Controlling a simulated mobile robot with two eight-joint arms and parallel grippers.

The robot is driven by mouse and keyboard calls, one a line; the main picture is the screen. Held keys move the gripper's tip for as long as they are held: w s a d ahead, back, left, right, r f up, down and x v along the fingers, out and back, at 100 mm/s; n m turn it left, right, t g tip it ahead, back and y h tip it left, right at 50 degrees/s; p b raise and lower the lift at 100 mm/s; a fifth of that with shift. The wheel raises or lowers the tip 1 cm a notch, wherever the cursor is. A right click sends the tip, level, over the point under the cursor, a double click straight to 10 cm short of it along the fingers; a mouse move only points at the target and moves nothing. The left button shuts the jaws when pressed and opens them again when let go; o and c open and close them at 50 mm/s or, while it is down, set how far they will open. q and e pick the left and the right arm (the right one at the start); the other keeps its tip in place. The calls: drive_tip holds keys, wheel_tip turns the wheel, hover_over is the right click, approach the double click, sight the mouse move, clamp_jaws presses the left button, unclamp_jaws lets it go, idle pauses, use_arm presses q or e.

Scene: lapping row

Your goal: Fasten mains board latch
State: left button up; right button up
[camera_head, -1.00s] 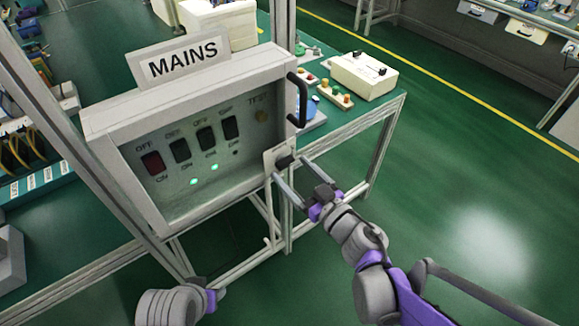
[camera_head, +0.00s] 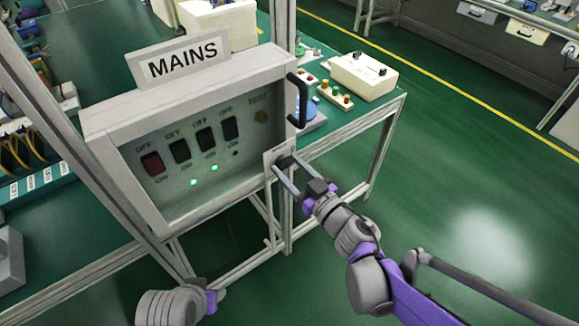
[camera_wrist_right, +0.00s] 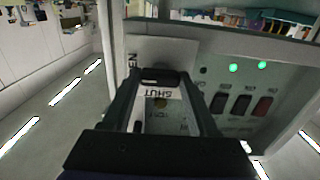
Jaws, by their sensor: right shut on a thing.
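The mains board (camera_head: 185,120) is a grey box with a MAINS sign on top and a black handle (camera_head: 298,100) at its right edge. Its latch is a dark knob (camera_wrist_right: 160,76) on a pale plate (camera_head: 272,152) at the lower right corner. In the right wrist view the plate carries the word SHUT beside the knob, and part of another word. My right gripper (camera_head: 285,166) is shut on the latch knob. The fingers hide part of the knob.
The board face has a red switch (camera_head: 152,163), several black switches and two lit green lamps (camera_head: 193,183). A bench behind holds a white box (camera_head: 362,75) and a small button panel (camera_head: 335,95). Green floor to the right is clear.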

drive_tip(key=shift+n, duration=0.3)
drive_tip(key=n, duration=0.3)
drive_tip(key=shift+n, duration=0.4)
drive_tip(key=n, duration=0.9)
drive_tip(key=shift+p, duration=0.4)
drive_tip(key=shift+n, duration=2.2)
drive_tip(key=o, duration=1.4)
